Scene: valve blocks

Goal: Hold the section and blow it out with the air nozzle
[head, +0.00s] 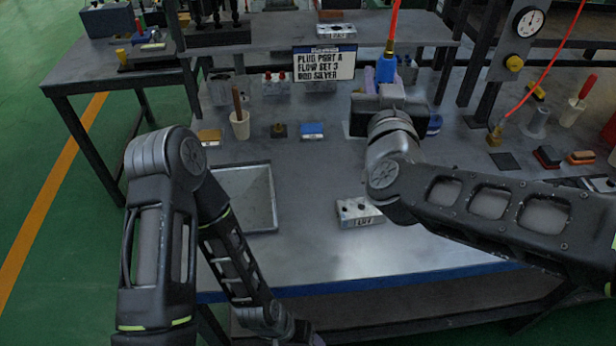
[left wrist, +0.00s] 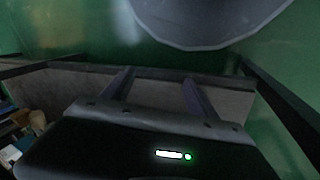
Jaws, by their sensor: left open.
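A silver valve section (head: 358,212) with dark ports on top and a label on its front lies on the bench, near the front edge. The blue air nozzle (head: 386,68), with a red hose running up from it, is at the back of the bench by my right gripper (head: 378,104). My left arm bends down in front of the bench. In the left wrist view my left gripper (left wrist: 160,82) is open, with nothing between its fingers.
A shallow grey tray (head: 262,222) is left of the section. A placard (head: 324,63), a cup with a brown handle (head: 239,124) and a blue block (head: 312,131) are behind. A brass fitting on a red hose (head: 495,138) is at right.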

